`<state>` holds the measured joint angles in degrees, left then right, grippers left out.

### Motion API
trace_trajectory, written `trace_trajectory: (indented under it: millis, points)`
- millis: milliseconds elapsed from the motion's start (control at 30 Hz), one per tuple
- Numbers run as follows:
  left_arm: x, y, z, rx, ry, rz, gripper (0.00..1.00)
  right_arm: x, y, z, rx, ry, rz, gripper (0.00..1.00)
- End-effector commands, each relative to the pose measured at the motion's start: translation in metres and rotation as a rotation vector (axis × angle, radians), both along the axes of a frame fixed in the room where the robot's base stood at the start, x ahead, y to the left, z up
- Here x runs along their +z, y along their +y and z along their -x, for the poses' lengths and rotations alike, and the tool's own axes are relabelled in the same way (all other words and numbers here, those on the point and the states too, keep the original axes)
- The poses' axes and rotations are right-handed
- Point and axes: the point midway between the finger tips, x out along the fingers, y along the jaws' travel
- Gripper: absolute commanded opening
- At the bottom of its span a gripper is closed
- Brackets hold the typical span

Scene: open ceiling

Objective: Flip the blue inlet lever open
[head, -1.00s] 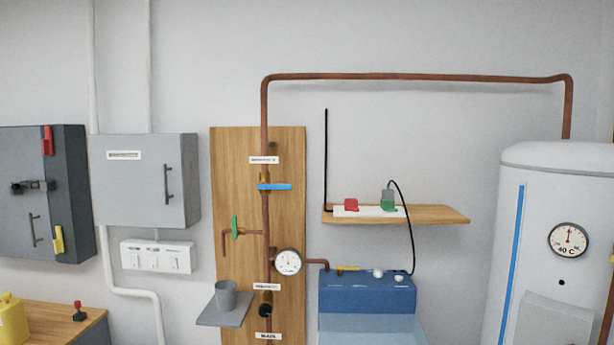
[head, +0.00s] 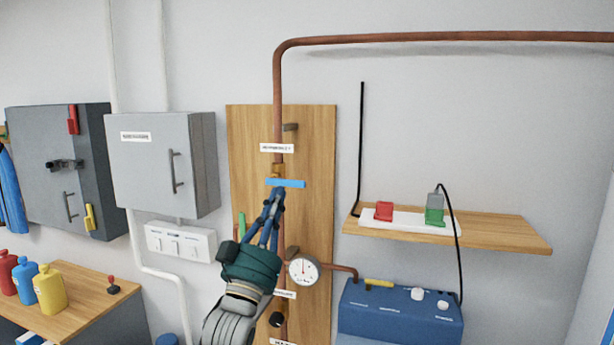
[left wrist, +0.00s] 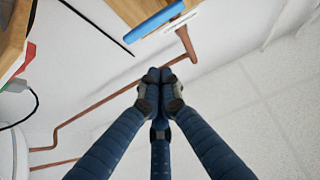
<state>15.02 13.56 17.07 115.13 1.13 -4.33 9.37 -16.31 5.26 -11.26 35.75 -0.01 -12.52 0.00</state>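The blue inlet lever (head: 286,183) lies horizontally across the upright copper pipe on the wooden board, pointing right. In the left wrist view the lever (left wrist: 155,19) is at the top, beyond the fingertips. My left gripper (head: 274,194) is just below the lever's pipe end in the head view, fingers pointing up. In the left wrist view its fingertips (left wrist: 160,76) are together with nothing between them, and a gap shows between them and the lever. Whether it touches the lever cannot be told from the head view. My right gripper is not in view.
A green lever (head: 242,224) is partly hidden beside my left gripper. A pressure gauge (head: 303,269) sits close to its right. A shelf (head: 500,235) with a power strip juts out at right. Grey cabinets (head: 160,165) hang at left.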

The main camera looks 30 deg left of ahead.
Motion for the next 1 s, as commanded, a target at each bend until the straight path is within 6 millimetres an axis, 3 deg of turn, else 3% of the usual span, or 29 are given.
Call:
trace_trajectory:
  millis: [300,467,700,867,1000]
  points:
    - [0.001,0.001,-0.002,0.001,0.002,0.000,0.00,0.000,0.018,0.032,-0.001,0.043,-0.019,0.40]
    - [0.015,0.004,-0.015,0.001,0.001,-0.001,0.00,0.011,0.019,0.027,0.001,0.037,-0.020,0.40]
    - [0.049,0.013,-0.054,0.001,0.003,0.001,0.00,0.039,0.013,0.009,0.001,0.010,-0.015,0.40]
    - [0.069,0.019,-0.079,0.001,0.002,0.000,0.00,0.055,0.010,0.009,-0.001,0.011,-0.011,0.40]
    - [0.039,0.019,-0.078,0.000,0.009,0.002,0.00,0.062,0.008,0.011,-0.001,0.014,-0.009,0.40]
